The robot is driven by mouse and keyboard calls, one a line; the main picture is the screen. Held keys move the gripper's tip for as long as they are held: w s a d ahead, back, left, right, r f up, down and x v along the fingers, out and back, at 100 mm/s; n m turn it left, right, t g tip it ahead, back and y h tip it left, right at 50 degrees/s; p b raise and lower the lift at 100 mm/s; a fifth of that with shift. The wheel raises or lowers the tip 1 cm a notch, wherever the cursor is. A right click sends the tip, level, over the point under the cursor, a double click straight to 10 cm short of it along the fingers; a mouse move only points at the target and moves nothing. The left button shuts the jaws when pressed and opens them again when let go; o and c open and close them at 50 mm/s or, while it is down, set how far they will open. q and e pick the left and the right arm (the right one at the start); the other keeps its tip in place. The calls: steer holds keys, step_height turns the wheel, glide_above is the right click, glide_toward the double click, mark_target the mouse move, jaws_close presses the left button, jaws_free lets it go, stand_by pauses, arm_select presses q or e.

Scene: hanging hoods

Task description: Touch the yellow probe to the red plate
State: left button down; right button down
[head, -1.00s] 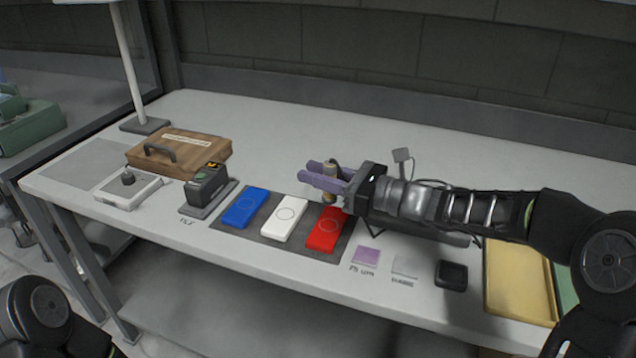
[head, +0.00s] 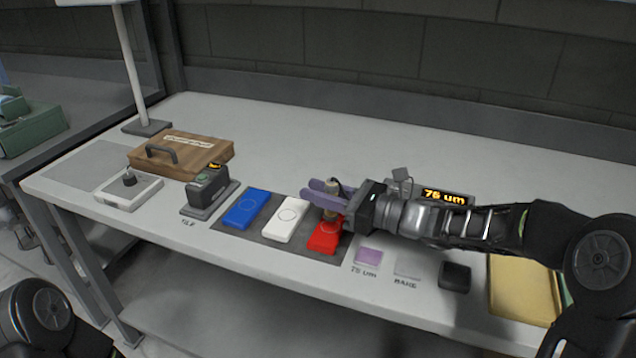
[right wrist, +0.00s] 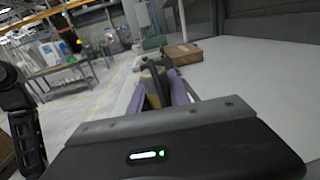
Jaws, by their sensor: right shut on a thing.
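The probe (head: 330,213) is a tan-yellow cylinder, held roughly upright between the purple fingers of my right gripper (head: 320,192). It also shows between the fingers in the right wrist view (right wrist: 153,87). The red plate (head: 324,238) lies on a dark mat, right of the white plate (head: 285,222) and the blue plate (head: 246,208). The probe's lower end is over the back part of the red plate and looks to be touching it. My left gripper is out of view.
A gauge-like device (head: 208,190), a knobbed white box (head: 128,190) and a wooden case (head: 185,154) stand to the left. A purple sample (head: 369,256), a pale sample, a black block (head: 455,275) and a yellow tray (head: 520,285) lie right. The back of the table is clear.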

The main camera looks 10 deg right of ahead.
steer(key=shift+f, duration=0.8)
steer(key=shift+f+b, duration=0.55)
steer(key=shift+b, duration=0.35)
stand_by(1.0)
steer(key=shift+r, duration=0.1)
step_height(320, 180, up, 7)
steer(key=p, duration=0.1)
stand_by(0.7)
